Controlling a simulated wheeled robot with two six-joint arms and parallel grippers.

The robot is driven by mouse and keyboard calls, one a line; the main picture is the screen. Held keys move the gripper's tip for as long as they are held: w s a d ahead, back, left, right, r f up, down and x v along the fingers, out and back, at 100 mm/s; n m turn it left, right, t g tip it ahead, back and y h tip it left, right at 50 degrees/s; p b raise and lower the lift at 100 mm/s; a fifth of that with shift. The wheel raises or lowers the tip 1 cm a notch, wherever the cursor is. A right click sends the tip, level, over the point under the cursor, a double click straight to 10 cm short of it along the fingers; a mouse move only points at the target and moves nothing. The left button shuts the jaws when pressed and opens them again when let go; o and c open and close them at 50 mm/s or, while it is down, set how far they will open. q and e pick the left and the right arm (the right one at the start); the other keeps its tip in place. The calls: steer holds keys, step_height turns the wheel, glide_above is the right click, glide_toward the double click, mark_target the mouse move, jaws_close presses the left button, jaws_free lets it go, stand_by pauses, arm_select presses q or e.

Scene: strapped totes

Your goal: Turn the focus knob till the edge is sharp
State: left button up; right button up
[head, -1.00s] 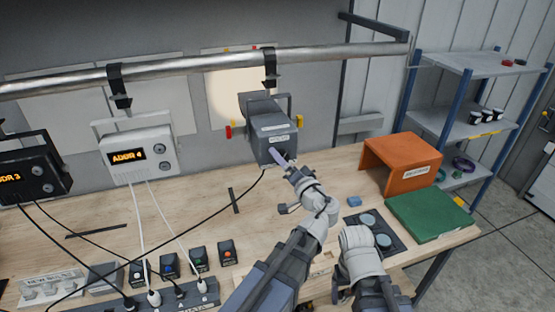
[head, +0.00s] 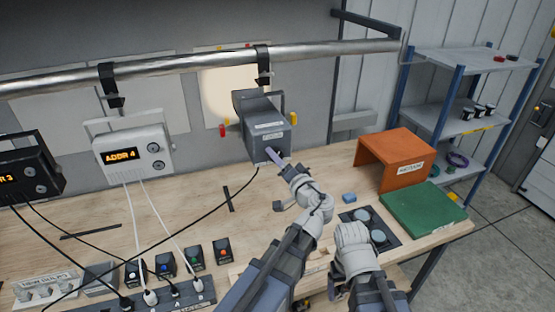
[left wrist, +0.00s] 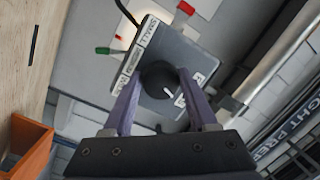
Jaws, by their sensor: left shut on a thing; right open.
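The dark grey lamp housing (head: 268,128) hangs from the pipe by a black clamp. Its round black knob (left wrist: 158,80), with a white pointer line, shows in the left wrist view. My left gripper (head: 270,154) is shut on the knob, one purple finger on each side; the left wrist view shows the gripper (left wrist: 160,88) too. The knob is hidden in the head view. A pale bright light patch (head: 226,92) lies on the wall panel behind the lamp; its edge looks fairly soft. My right gripper (head: 335,290) hangs low by the bench front, open, its fingers hardly visible.
A red shutter tab (head: 222,130) and a yellow one (head: 281,118) stick out beside the lamp. A white ADDR 4 unit (head: 133,152) hangs to the left. An orange cover (head: 398,158) and green panel (head: 422,208) lie right. Cables cross the bench; its middle is fairly clear.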

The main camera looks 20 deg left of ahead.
arm_select(q)
steer(key=m+b, duration=0.1)
steer(key=m, duration=0.3)
steer(key=shift+t, duration=0.3)
steer(key=o, duration=1.4)
steer(key=shift+c, duration=0.2)
steer(key=shift+s, duration=0.15)
